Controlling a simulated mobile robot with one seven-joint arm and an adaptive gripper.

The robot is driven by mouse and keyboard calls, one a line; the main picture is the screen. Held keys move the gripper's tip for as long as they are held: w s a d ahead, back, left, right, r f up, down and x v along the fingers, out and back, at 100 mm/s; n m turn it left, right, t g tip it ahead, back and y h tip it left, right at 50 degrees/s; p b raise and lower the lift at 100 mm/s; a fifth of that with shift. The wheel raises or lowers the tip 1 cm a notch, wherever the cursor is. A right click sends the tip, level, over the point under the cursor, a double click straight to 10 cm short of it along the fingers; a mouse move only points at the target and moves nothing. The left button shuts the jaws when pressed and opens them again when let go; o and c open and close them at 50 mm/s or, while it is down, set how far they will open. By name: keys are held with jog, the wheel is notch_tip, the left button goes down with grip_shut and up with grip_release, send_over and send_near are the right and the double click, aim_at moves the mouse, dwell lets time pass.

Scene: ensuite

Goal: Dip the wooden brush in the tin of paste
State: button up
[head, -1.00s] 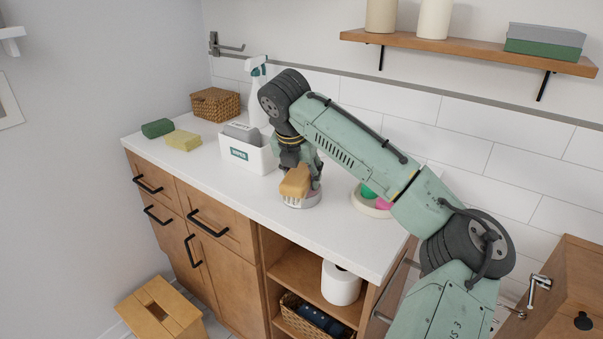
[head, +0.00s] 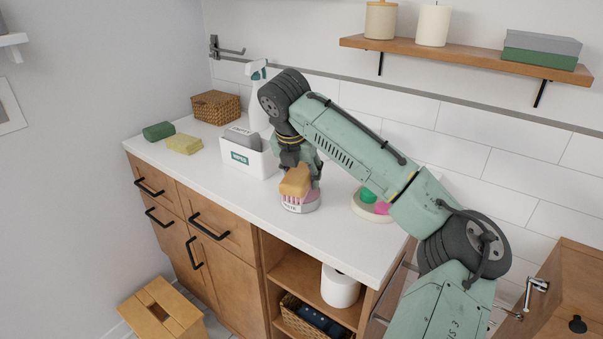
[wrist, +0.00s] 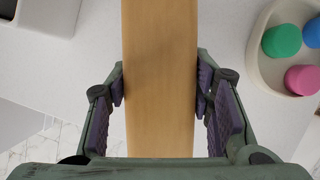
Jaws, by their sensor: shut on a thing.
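The wooden brush (head: 295,181) has a block-shaped wooden body with pink-looking bristles pointing down. My gripper (head: 303,170) is shut on its wooden body. In the wrist view, the pads of my gripper (wrist: 160,90) press on both sides of the brush (wrist: 160,35). The low, round tin of paste (head: 299,205), with a partly visible label, stands on the white counter right under the brush. The bristles are at the tin's mouth, and their upper part shows above the rim. The brush hides the tin's inside, so I cannot tell how deep the tips reach.
A white wipes box (head: 246,160) and a spray bottle (head: 260,108) stand left of my gripper. A round dish (head: 371,212) with green and pink pieces is to the right. A yellow sponge (head: 184,144), a green block (head: 158,131) and a wicker basket (head: 216,107) are farther left.

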aim_at(303, 165)
jog(key=shift+r+p, duration=0.4)
jog(key=shift+r, duration=2.25)
jog(key=shift+f, duration=0.1)
